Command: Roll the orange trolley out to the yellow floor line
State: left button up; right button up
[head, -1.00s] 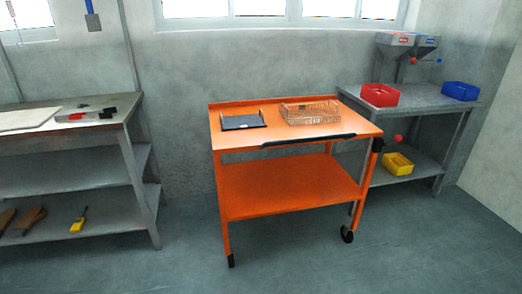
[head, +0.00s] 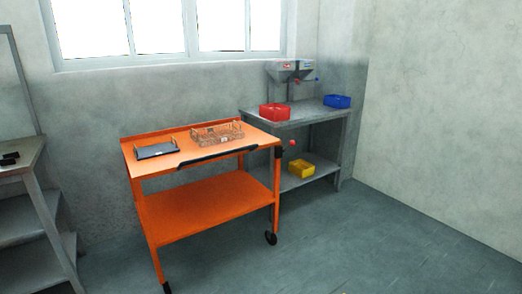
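The orange trolley (head: 205,207) stands against the back wall, left of the middle in the head view. It has a top deck, a lower shelf and black wheels. Its black handle bar (head: 217,155) runs along the front edge of the top. A dark flat tray (head: 157,151) and a wire basket (head: 217,134) sit on the top deck. Neither of my grippers is in view.
Another grey bench (head: 38,215) is at the left edge. The floor (head: 370,245) in front and right is clear.

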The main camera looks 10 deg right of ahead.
aim_at(170, 215)
jog(key=z, duration=1.1)
jog(key=i, duration=2.3)
jog(key=u, duration=0.85)
